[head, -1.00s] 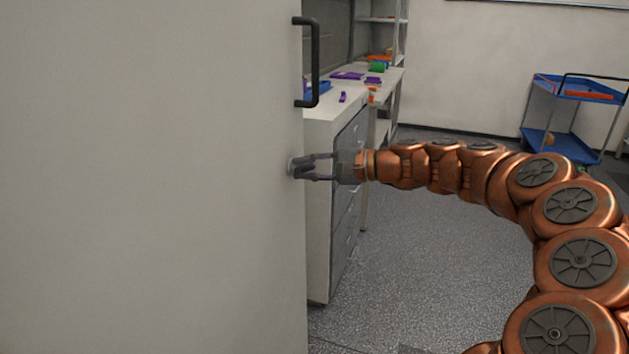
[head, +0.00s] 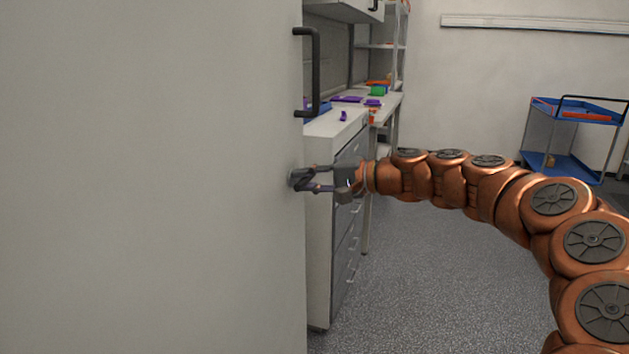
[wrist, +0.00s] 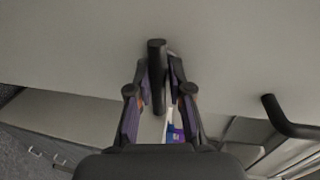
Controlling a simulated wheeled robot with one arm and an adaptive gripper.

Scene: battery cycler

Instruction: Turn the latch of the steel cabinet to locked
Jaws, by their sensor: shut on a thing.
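The steel cabinet (head: 150,190) is a large pale door filling the left half of the head view. Its latch (wrist: 157,78) is a short dark bar in the wrist view, standing out from the pale face between my fingers. In the head view the latch is mostly hidden by my fingertips at the door's right edge. My gripper (head: 299,180) reaches in from the right and is shut on the latch, with one finger on each side of it. In the wrist view the bar points roughly along my gripper (wrist: 158,82).
A black bar handle (head: 316,75) sits above the latch and also shows in the wrist view (wrist: 284,119). A drawer unit (head: 347,235) with a cluttered top stands just behind the cabinet edge. A blue trolley (head: 570,112) is at the back right. The floor between is clear.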

